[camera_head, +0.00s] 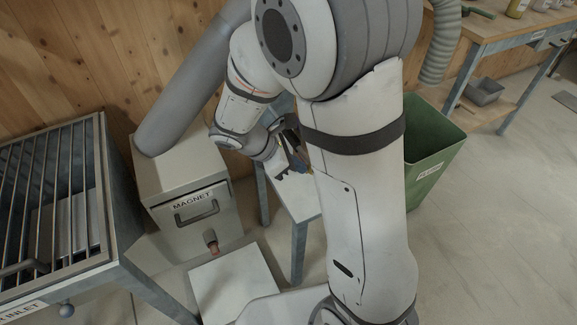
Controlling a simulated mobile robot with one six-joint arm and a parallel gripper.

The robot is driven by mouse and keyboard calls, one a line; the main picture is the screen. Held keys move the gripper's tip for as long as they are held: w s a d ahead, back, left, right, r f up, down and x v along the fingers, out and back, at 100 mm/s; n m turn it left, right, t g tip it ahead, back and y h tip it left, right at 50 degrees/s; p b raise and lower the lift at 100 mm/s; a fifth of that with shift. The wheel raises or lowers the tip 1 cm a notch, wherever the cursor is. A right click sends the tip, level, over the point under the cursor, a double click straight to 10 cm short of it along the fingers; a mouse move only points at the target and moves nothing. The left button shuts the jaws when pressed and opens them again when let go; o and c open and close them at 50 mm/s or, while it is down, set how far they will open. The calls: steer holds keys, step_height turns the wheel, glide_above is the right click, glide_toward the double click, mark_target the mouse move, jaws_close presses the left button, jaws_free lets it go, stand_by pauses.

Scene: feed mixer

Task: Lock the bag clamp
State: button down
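I cannot make out the bag clamp in the head view. It may be hidden behind my arm, which fills the middle of the picture. My gripper (294,171) shows small and dark beside the large upright link of my arm and is partly covered by it. It is over or in front of a small light-topped table (300,202). I cannot tell whether its fingers are open or shut, or whether they touch anything.
A grey box marked MAGNET (193,203) with a handle stands left of centre, under a thick grey pipe (190,85). A barred inlet (55,200) is at far left. A green bin (432,160) and a workbench (490,25) are at right.

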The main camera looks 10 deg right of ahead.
steer(key=shift+w+d, duration=0.15)
steer(key=shift+d, duration=0.7)
steer(key=a+f+p+v, duration=0.1)
steer(key=p+v, duration=0.3)
steer(key=v, duration=0.9)
steer(key=shift+a+f, duration=0.25)
steer(key=shift+a, duration=0.45)
